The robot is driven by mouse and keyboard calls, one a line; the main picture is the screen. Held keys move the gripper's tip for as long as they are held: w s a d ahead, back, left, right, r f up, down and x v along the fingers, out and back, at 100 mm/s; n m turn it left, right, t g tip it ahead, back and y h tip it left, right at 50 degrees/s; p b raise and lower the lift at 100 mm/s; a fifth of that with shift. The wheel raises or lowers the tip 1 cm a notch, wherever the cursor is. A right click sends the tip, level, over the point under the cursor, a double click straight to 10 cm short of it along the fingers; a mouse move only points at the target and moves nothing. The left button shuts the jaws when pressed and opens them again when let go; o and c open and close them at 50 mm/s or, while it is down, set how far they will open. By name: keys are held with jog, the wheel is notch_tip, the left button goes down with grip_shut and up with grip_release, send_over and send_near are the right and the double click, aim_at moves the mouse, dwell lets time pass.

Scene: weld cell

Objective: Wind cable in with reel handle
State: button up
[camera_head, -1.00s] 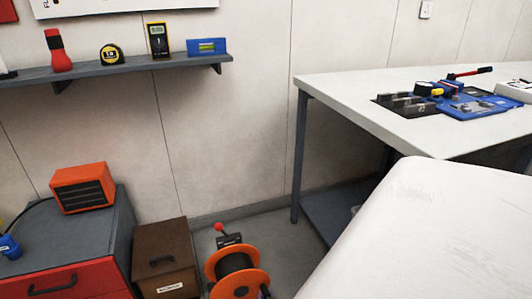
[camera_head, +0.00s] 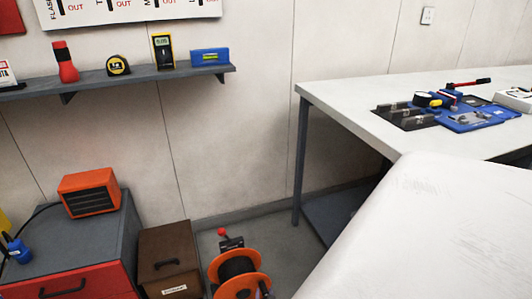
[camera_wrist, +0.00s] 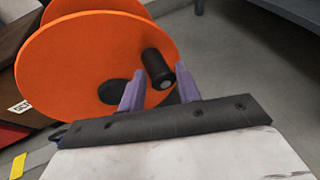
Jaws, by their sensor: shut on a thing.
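The cable reel (camera_head: 240,283) stands on the floor at the bottom middle of the head view. It has orange discs, a dark drum and a red-tipped part at the back. In the wrist view its orange disc (camera_wrist: 90,62) fills the upper left, and the black reel handle (camera_wrist: 156,66) sticks out from the disc. My gripper (camera_wrist: 160,82) has its two purple fingers on either side of the handle and is shut on it. The cable cannot be made out clearly on the drum.
A brown case (camera_head: 168,258) stands close left of the reel, beside a grey-and-red cabinet (camera_head: 70,240) with an orange heater (camera_head: 90,193) on top. A white workbench (camera_head: 350,95) stands at the right. Bare floor (camera_head: 285,228) lies between reel and bench.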

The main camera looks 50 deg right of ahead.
jog(key=shift+w+a+r+p, duration=0.5)
jog(key=shift+a+r+p, duration=0.25)
jog(key=shift+a+r, duration=0.05)
jog(key=a+p, duration=0.1)
jog(key=w+a+r+p, duration=0.1)
jog(key=shift+w+a+r+p, duration=0.2)
jog(key=shift+a+r+p, duration=0.1)
jog(key=shift+p, duration=0.05)
